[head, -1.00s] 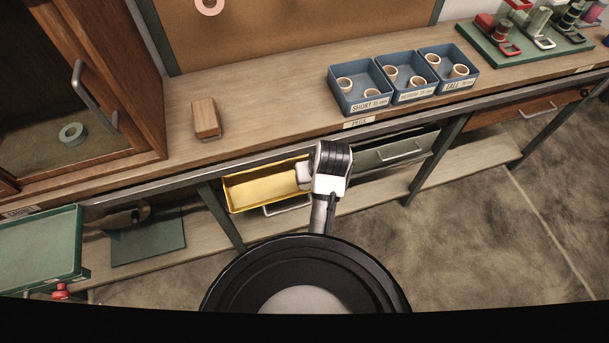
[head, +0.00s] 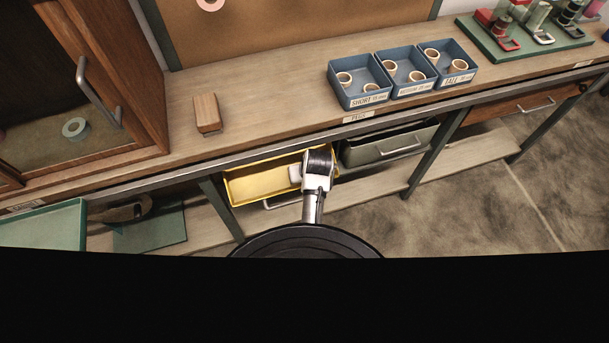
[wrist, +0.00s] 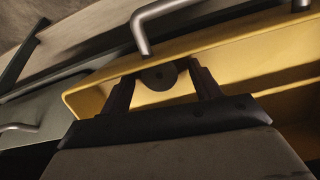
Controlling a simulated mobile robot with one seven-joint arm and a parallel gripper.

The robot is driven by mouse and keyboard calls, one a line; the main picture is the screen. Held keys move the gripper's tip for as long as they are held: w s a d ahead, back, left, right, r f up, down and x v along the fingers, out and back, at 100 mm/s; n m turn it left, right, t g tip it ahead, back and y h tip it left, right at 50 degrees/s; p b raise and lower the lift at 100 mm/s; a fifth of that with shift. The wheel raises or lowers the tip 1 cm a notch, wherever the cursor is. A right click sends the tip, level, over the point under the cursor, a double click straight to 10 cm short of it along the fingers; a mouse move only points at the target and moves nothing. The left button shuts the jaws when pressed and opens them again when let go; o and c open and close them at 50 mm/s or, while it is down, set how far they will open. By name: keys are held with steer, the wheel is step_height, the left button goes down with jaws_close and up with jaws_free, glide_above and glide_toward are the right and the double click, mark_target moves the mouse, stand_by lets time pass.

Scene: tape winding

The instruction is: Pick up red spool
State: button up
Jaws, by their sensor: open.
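I cannot pick out the red spool with certainty. The green rack (head: 520,45) at the far right of the bench carries a red holder (head: 508,44) and several coloured spools, partly cut off by the frame. My gripper (wrist: 162,74) is open, its two dark fingers apart over the yellow drawer (wrist: 100,98). A dark round disc (wrist: 158,76) shows between the fingertips; I cannot tell what it is. In the head view the pulled-out yellow drawer (head: 258,182) is partly hidden by my arm, and no spool shows in its visible part.
A grey-green drawer (head: 385,146) is beside the yellow one. A cabinet with a pale green tape roll (head: 75,128) is at left, above a green tray (head: 45,228).

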steer(key=shift+c, duration=0.3)
steer(key=c, duration=1)
steer(key=shift+r, duration=0.15)
